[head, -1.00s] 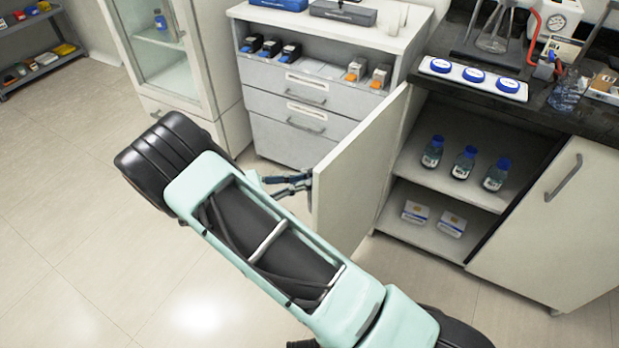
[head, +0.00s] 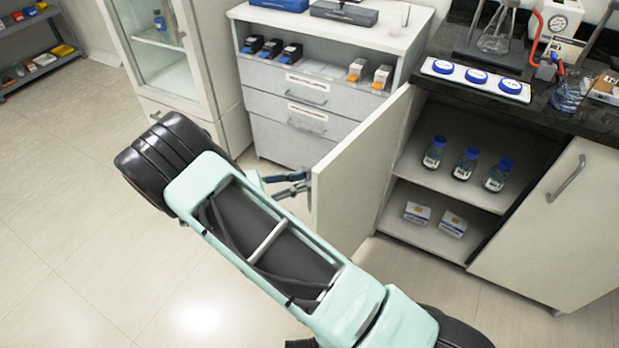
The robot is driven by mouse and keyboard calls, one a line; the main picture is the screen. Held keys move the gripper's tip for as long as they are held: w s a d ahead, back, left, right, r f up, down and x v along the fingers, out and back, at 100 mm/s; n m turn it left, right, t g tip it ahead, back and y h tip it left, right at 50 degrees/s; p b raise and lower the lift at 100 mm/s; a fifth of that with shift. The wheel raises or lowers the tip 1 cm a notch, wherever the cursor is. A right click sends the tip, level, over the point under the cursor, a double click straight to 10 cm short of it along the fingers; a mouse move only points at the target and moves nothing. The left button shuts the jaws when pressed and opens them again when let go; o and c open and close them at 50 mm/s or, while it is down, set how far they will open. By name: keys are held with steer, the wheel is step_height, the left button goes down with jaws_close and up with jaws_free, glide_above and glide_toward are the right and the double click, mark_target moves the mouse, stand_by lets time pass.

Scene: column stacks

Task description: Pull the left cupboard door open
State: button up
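The left cupboard door (head: 360,180) stands swung wide open, out from the cupboard under the dark worktop. The open compartment (head: 405,228) shows two shelves behind it. My gripper (head: 304,183) is at the outer edge of the door, on its far side. The door's handle is hidden, and the fingertips are partly hidden by the door edge. I cannot tell whether the fingers are closed on the handle. My pale green arm crosses the front of the view.
Blue-capped bottles (head: 466,163) and small white boxes (head: 453,224) stand on the cupboard shelves. The right cupboard door (head: 556,225) is shut. A grey drawer unit (head: 292,108) stands behind the open door. A glass cabinet (head: 160,50) is further left. The floor at left is clear.

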steer(key=v, duration=1.2)
steer(key=shift+r, duration=0.1)
